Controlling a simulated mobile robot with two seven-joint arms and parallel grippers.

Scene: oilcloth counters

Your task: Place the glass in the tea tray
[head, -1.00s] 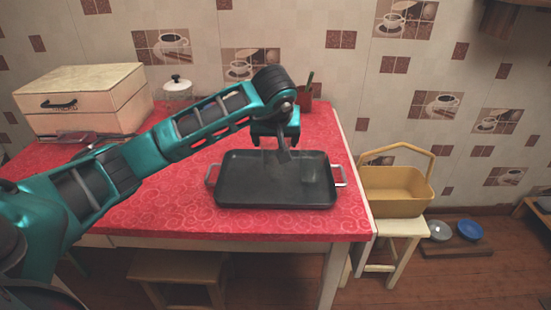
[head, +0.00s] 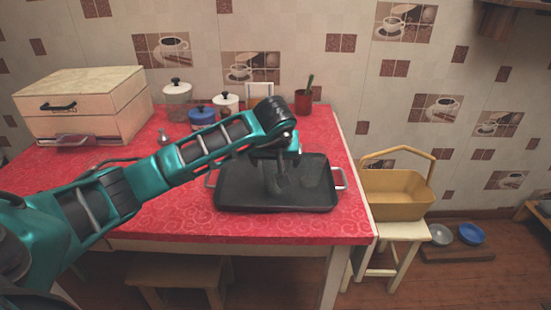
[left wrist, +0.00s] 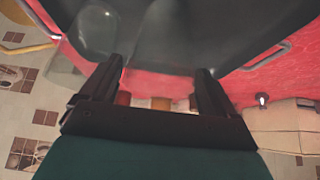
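The tea tray (head: 235,200) is a dark rectangular tray with metal side handles on the red counter; it also shows in the left wrist view (left wrist: 235,25). A clear glass (head: 313,174) appears faintly in the tray's right part, and a see-through form like it shows at the upper left of the left wrist view (left wrist: 97,28). My left gripper (head: 276,188) is low over the tray's middle, left of the glass. In the left wrist view its fingers (left wrist: 157,80) are apart with nothing clearly between them. My right gripper is out of view.
A yellow basket (head: 396,197) stands on a stool right of the counter. A bread box (head: 78,113), lidded jars (head: 177,95), a blue-lidded container (head: 201,117) and a red pot (head: 303,102) are at the back. The counter's front strip is clear.

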